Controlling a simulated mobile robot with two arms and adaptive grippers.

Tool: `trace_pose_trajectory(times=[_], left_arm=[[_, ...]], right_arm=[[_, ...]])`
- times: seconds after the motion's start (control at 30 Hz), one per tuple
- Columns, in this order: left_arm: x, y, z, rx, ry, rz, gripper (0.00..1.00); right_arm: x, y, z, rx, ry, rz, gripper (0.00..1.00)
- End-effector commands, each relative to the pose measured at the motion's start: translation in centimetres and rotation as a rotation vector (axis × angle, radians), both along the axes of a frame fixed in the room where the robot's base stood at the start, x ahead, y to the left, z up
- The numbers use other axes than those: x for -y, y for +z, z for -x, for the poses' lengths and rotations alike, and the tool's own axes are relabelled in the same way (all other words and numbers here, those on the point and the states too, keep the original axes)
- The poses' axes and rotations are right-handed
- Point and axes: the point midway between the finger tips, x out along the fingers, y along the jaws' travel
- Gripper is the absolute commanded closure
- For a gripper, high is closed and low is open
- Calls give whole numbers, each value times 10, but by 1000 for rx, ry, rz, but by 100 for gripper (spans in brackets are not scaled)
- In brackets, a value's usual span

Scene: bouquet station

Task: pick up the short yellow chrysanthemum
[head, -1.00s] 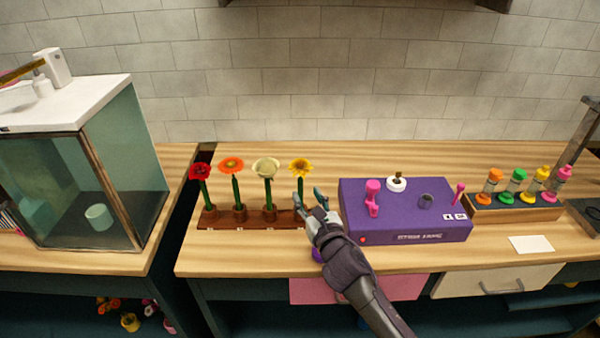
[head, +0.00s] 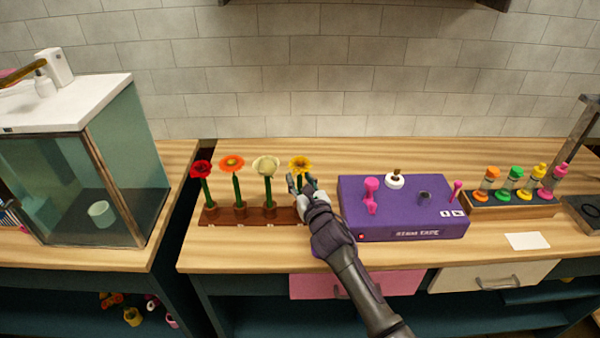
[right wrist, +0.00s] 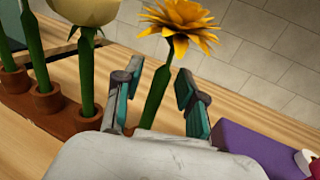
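The yellow chrysanthemum (head: 300,164) stands at the right end of the wooden flower rack (head: 222,216), its stem upright. My right gripper (head: 297,184) is at its stem, just below the bloom. In the right wrist view the flower's bloom (right wrist: 181,20) and green stem (right wrist: 155,97) show between the two fingers of the right gripper (right wrist: 155,92). The fingers are open, one on each side, with gaps between them and the stem. The stem's foot is hidden behind my gripper. My left gripper is not in view.
A red (head: 201,170), an orange (head: 231,164) and a cream flower (head: 267,166) stand left in the same rack. A purple box (head: 405,220) with pink handles sits close right of my gripper. A glass cabinet (head: 60,185) stands far left.

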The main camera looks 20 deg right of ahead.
Motion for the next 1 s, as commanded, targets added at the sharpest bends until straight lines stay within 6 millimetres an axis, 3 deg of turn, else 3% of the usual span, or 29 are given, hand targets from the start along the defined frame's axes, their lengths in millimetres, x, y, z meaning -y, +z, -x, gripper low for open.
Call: trace_pose_trajectory(times=[0.03,0.2,0.67,0.93,1.0], left_arm=[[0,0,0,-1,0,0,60],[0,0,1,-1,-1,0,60],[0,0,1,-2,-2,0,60],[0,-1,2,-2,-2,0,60],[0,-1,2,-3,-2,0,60]], right_arm=[[0,0,0,0,0,0,73],[0,0,0,0,0,1,100],[1,6,0,2,0,4,100],[1,44,0,6,1,8,100],[12,49,7,3,-3,9,100]])
